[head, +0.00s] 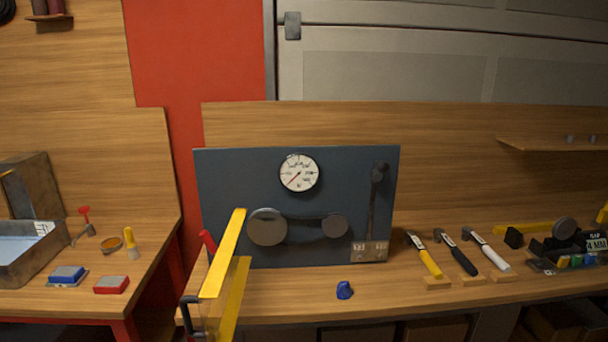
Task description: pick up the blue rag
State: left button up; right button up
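A small crumpled blue rag (344,290) lies on the wooden workbench (300,306) near its front edge, in front of the dark panel. It is apart from the things around it. Neither of my grippers is in the head view.
A dark panel (222,178) with a gauge (298,173) stands behind the rag. A yellow angled part (224,262) rises at the bench's left end. Several hammers (430,262) lie to the right. A left bench holds a metal tray (28,268). Bench around the rag is clear.

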aim_at(343, 291)
jog(key=j+z, duration=0.1)
jog(key=j, duration=0.35)
jog(key=k+j+z, duration=0.1)
jog(key=j, duration=0.35)
jog(key=k+j+z, duration=0.1)
jog(key=j, duration=0.3)
jog(key=k+j, duration=0.1)
jog(key=j, duration=0.35)
jog(key=z, duration=0.05)
